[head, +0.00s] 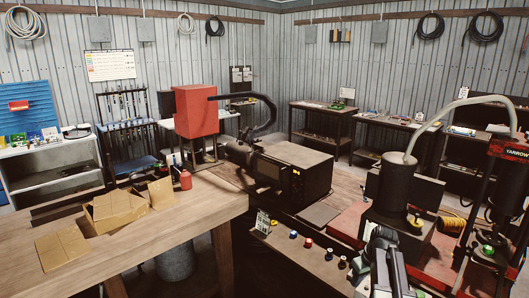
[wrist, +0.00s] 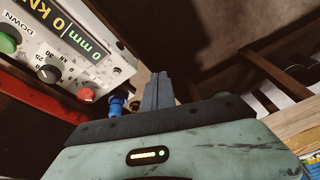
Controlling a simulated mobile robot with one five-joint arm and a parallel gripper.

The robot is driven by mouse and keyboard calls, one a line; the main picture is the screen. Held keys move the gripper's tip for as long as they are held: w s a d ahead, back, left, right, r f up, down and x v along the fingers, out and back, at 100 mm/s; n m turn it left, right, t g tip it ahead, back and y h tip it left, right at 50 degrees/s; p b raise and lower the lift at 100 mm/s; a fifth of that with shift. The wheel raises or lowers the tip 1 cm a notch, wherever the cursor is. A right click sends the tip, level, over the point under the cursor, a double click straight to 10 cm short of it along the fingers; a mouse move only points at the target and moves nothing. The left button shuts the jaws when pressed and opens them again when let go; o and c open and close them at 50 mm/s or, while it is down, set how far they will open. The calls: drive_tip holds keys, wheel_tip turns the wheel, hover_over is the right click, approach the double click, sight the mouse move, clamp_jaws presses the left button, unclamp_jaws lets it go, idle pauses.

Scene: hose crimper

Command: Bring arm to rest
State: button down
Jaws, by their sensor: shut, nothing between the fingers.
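My gripper (wrist: 159,80) shows in the wrist view with its two grey fingers together and nothing between them. The fingers point up the picture, just right of a control panel (wrist: 70,50) with a green button, a dark knob, a red button and a display reading 0 mm and 0 KN. A blue part (wrist: 116,104) is close to the left of the fingers; I cannot tell whether they touch. In the head view my arm (head: 388,268) reaches in at the lower right, and its fingertips are hard to make out.
A wooden bench (head: 140,235) with cardboard boxes (head: 115,208) stands at the left. A black machine (head: 290,175) sits in the middle, with a row of coloured knobs in front. A dark cylinder (head: 397,180) with a hose and a red press (head: 508,150) stand at the right.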

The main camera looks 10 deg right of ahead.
drive_tip(key=s+a+f+m+g+b, duration=0.1)
drive_tip(key=s+a+f, duration=0.1)
drive_tip(key=a, duration=0.6)
drive_tip(key=s+a+f+m+g+b, duration=0.1)
drive_tip(key=s+a+f+b, duration=0.1)
drive_tip(key=s+a, duration=0.3)
drive_tip(key=s+a+f+h+b, duration=0.1)
drive_tip(key=s+a+f+b, duration=0.1)
drive_tip(key=a, duration=1)
drive_tip(key=shift+s+a+f+m+g, duration=0.25)
drive_tip(key=shift+s+f+m+g, duration=0.15)
drive_tip(key=shift+s+f, duration=0.5)
drive_tip(key=shift+w+d, duration=0.1)
drive_tip(key=shift+d, duration=0.05)
